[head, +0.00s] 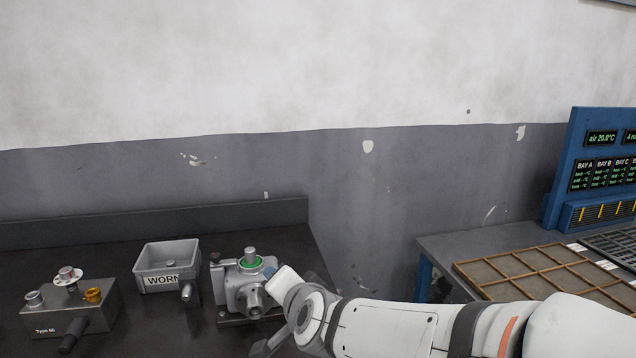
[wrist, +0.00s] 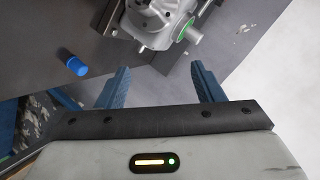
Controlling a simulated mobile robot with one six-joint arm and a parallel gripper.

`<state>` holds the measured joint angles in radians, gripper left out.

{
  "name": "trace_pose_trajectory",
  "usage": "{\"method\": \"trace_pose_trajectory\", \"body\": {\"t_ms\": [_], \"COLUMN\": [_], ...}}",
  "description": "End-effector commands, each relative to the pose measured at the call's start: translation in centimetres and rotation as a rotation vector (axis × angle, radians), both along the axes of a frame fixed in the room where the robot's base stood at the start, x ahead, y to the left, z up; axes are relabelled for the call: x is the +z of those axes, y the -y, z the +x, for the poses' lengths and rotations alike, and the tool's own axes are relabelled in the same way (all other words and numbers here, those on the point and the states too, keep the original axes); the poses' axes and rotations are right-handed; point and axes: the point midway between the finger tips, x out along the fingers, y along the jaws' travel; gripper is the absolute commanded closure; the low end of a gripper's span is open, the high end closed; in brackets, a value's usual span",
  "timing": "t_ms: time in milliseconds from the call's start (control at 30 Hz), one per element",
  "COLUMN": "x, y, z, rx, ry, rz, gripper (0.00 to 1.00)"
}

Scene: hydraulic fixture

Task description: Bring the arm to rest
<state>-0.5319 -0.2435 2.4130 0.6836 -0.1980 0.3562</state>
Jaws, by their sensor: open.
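My gripper (wrist: 160,85) is open, with its two blue fingers apart and nothing between them in the wrist view. In the head view my arm reaches in from the lower right, and its end is beside the grey metal hydraulic fixture (head: 236,290), at its right. The fixture has a green ring (head: 250,263) around an upright pin on top. The fixture also shows in the wrist view (wrist: 155,18), beyond the fingertips and apart from them. The fingers are hidden or unclear in the head view.
A grey bin marked WORN (head: 160,257) and a Type 60 block (head: 75,318) stand left of the fixture. A blue cap (wrist: 77,66) lies near the left finger. At right are a divided tray (head: 540,272) and a blue display panel (head: 590,170). A gap separates the benches.

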Motion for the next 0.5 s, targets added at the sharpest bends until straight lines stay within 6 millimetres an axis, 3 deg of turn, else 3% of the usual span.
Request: {"method": "trace_pose_trajectory", "body": {"t_ms": [33,167,400,500], "x": [1.5,1.3,1.2,1.4], "y": [1.9,6.2,15.8,18.5], "z": [-0.5,-3.2,-10.6,-13.3], "rx": [0.041,0.173,0.348,0.389], "ry": [-0.036,-0.164,-0.471,-0.581], "rz": [-0.076,-0.293,-0.630,-0.707], "gripper": [0.39,0.39,0.39,0.39]}}
